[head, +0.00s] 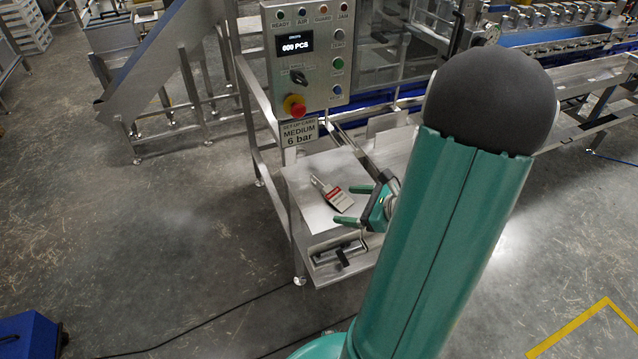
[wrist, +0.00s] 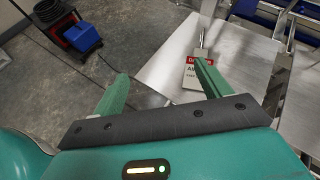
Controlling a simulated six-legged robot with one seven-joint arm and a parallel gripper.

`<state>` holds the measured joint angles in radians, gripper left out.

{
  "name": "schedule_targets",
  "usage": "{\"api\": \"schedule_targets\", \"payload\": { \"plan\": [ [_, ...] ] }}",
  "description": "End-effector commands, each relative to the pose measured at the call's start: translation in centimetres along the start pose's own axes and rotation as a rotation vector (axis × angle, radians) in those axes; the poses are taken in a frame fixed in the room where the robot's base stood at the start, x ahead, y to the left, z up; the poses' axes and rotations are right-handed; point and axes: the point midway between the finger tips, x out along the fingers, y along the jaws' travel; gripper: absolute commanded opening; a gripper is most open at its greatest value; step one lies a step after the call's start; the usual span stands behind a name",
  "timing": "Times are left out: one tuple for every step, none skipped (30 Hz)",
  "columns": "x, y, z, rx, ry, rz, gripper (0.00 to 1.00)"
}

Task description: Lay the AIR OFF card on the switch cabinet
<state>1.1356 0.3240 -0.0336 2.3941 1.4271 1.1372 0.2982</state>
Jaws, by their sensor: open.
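The AIR OFF card (head: 338,199) is a small white tag with a red band and a metal clip-like part at its top end. It lies on the steel table (head: 313,218). In the wrist view the card (wrist: 191,82) lies near my right finger, which hides part of it; "AI" can be read. My gripper (head: 352,204) is open and empty, with its fingers close to the card's right side in the head view. The gripper also shows in the wrist view (wrist: 160,74). The grey box with lamps and buttons (head: 310,86) may be the switch cabinet; I cannot tell for certain.
A setup card (head: 298,133) reading "MEDIUM 6 bar" hangs below the box's red stop button (head: 294,106). A black-handled fitting (head: 340,254) sits at the table's front edge. Metal frame legs stand left of the table. A blue machine (wrist: 82,38) stands on the floor.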

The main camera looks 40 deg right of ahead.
Motion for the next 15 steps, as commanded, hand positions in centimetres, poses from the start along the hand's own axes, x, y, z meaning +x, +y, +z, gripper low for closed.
{"api": "schedule_targets", "payload": {
  "plan": [
    [-1.1,-1.3,-2.1,0.092,-0.014,-0.069,0.76],
    [-1.6,-1.9,-3.0,0.135,-0.022,-0.104,0.76],
    [-2.2,-2.6,-4.0,0.183,-0.031,-0.144,0.76],
    [-2.5,-3.0,-4.7,0.211,-0.037,-0.168,0.76],
    [-2.8,-3.3,-5.2,0.233,-0.042,-0.188,0.76],
    [-3.1,-3.6,-5.6,0.254,-0.047,-0.206,0.76],
    [-3.1,-3.8,-5.8,0.264,-0.050,-0.216,0.76],
    [-3.0,-4.0,-6.0,0.270,-0.052,-0.221,0.76],
    [-2.6,-4.1,-6.0,0.274,-0.052,-0.223,0.76],
    [-2.3,-4.2,-6.0,0.275,-0.053,-0.224,0.76],
    [-1.8,-4.3,-6.0,0.274,-0.053,-0.223,0.76],
    [-1.1,-4.5,-5.9,0.273,-0.053,-0.222,0.76],
    [-0.4,-4.5,-5.9,0.274,-0.053,-0.220,0.76],
    [0.2,-4.6,-5.9,0.274,-0.052,-0.220,0.76],
    [1.1,-4.8,-5.8,0.272,-0.053,-0.219,0.76]
  ]
}}
